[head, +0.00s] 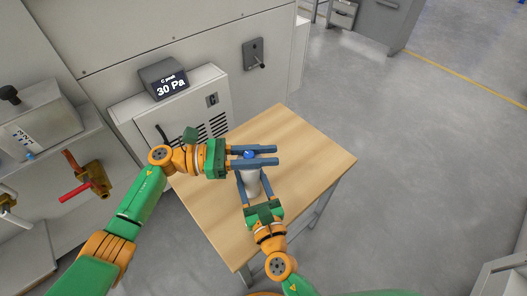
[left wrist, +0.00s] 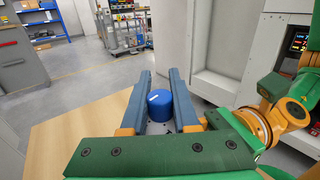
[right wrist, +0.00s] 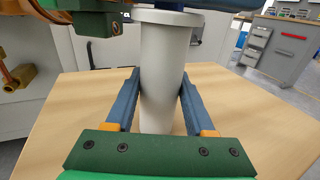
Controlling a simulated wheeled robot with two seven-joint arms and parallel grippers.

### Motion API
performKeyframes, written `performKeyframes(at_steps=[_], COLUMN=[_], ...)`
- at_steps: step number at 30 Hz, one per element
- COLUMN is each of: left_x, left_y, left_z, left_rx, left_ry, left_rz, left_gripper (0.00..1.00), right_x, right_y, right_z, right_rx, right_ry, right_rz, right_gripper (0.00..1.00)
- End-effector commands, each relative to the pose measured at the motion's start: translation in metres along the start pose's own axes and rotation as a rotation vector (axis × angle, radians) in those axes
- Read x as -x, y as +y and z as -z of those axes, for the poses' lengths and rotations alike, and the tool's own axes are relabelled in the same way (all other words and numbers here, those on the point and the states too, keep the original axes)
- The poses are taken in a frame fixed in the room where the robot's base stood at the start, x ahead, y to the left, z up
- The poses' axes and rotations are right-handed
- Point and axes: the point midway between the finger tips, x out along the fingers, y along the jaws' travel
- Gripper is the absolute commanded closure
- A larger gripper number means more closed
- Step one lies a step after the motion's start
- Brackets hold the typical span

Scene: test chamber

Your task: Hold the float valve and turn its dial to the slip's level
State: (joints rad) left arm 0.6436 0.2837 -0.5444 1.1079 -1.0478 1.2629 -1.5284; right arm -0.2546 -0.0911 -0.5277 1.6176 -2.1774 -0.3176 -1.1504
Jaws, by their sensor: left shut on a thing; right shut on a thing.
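The float valve (head: 253,185) is a pale grey upright cylinder with a wider top, standing over the wooden table. In the right wrist view its body (right wrist: 160,75) is between the fingers of my right gripper (head: 251,173), which is shut on it. Its dial is a blue round knob (head: 249,154) on top, with a white mark on it in the left wrist view (left wrist: 160,104). My left gripper (head: 276,155) is shut on the dial, one finger on each side. No slip with a level on it can be made out.
The wooden table (head: 315,155) is otherwise bare. A brass valve with a red handle (head: 90,180) is at the left. Open floor lies to the right.

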Motion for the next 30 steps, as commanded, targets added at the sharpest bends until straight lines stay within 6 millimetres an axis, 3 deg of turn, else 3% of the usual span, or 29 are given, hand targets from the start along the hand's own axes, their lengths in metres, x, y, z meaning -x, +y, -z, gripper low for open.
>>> performKeyframes(at_steps=[20, 21, 23, 24, 30], left_x=[0.0007, 0.0007, 0.0007, 0.0007, 0.0006], left_y=[-0.0023, -0.0023, -0.0023, -0.0023, -0.0022], left_z=[0.0016, 0.0016, 0.0013, 0.0011, 0.0004], left_rx=[0.003, 0.003, 0.003, 0.003, 0.002], left_ry=[0.005, 0.005, 0.004, 0.004, 0.002], left_rz=[0.063, 0.063, 0.063, 0.064, 0.064], left_gripper=[1.00, 0.61, 0.45, 0.41, 0.41], right_x=[-0.0004, -0.0004, -0.0004, -0.0004, -0.0002], right_y=[0.0006, 0.0006, 0.0005, 0.0005, 0.0003], right_z=[-0.0015, -0.0015, -0.0014, -0.0013, -0.0009], right_rx=[-0.001, -0.001, -0.001, -0.001, 0.000], right_ry=[-0.004, -0.004, -0.004, -0.004, -0.002], right_rz=[-0.001, -0.001, -0.001, -0.001, 0.000], right_gripper=[1.00, 1.00, 1.00, 1.00, 1.00])
